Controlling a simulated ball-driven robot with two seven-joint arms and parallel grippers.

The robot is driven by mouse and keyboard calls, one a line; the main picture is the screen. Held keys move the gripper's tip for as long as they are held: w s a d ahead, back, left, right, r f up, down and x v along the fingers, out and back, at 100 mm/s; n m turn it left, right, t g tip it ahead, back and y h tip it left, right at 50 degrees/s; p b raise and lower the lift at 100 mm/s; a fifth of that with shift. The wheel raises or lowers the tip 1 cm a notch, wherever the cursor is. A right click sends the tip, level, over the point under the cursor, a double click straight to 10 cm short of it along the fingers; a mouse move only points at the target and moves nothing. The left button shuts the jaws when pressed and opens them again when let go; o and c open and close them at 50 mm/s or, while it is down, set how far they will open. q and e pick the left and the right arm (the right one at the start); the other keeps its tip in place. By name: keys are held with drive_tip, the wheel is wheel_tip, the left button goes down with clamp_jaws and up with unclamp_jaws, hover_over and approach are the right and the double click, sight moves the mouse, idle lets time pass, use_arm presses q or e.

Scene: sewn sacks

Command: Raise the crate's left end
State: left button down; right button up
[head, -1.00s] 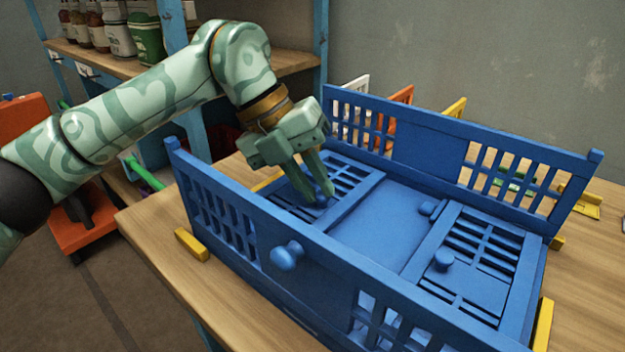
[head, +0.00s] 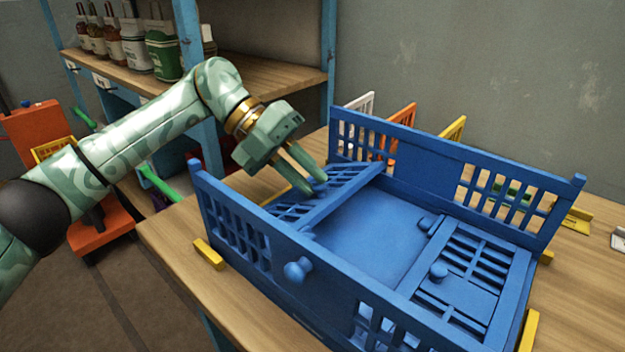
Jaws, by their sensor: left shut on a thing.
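The blue crate (head: 428,303) stands on the wooden table, its long side walls upright. Its left end (head: 345,188), a slatted panel, is tilted, its inner edge up off the crate floor (head: 375,232). My left gripper (head: 314,178) is over this panel, shut on what looks like its knob; the fingers mostly hide the grip. The right end (head: 462,285) lies folded flat inside the crate, with a round knob (head: 438,272) on it. My right gripper is out of view.
Yellow blocks (head: 208,254) lie by the crate's corners on the table (head: 175,232). White, orange (head: 405,118) and yellow panels stand behind the crate. A shelf with bottles and bags (head: 163,50) is at the back left. An orange object (head: 100,232) stands left of the table.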

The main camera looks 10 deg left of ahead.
use_arm(q)
drive_tip(key=shift+w+a+r+g+h+b, duration=0.45)
drive_tip(key=shift+a+g+h, duration=0.2)
drive_tip(key=shift+h, duration=0.25)
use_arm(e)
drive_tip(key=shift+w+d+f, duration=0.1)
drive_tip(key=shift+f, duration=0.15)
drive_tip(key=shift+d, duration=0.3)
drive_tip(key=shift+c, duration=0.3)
